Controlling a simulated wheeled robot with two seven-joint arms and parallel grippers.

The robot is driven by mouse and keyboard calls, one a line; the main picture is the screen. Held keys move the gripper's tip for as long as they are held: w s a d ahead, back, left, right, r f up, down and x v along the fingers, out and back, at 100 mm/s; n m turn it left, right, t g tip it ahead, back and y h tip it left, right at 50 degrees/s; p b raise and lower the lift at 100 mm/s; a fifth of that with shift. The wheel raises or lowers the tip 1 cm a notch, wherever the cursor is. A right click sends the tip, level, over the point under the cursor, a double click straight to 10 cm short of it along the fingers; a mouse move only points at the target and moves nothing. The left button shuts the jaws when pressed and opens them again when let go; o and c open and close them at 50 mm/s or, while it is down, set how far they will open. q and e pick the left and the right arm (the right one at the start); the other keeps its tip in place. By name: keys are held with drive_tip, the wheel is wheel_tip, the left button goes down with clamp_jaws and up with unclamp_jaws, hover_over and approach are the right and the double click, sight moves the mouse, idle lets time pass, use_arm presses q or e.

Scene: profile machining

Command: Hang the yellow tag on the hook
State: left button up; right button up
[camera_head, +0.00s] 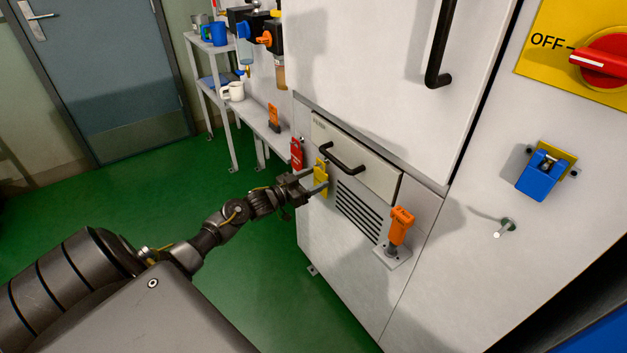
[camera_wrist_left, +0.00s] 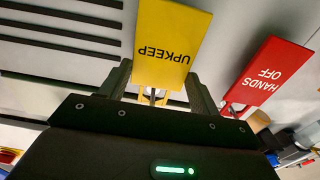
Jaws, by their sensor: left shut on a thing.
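The yellow tag (camera_head: 321,168), a flat plate, is in my left gripper (camera_head: 314,181), close in front of the light grey cabinet face beside the drawer handle. In the left wrist view the tag (camera_wrist_left: 172,42) reads UPKEEP upside down, with its near end between the two dark fingers (camera_wrist_left: 158,92). A small metal piece shows at that end. A red tag (camera_head: 296,154) hangs just left of it; it reads HANDS OFF in the wrist view (camera_wrist_left: 267,72). A peg-like hook (camera_head: 505,228) sticks out of the right panel. I cannot tell whether the yellow tag touches any hook. My right gripper is out of view.
A black drawer handle (camera_head: 343,160) and vent slots (camera_head: 358,211) are right of the tag. Green floor is clear below.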

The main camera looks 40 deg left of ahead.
use_arm(q)
drive_tip(key=shift+f, duration=0.1)
drive_tip(key=o, duration=0.9)
drive_tip(key=shift+o, duration=0.7)
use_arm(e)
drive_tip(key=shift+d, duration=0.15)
use_arm(q)
drive_tip(key=v, duration=1)
drive_tip(key=shift+s, duration=0.45)
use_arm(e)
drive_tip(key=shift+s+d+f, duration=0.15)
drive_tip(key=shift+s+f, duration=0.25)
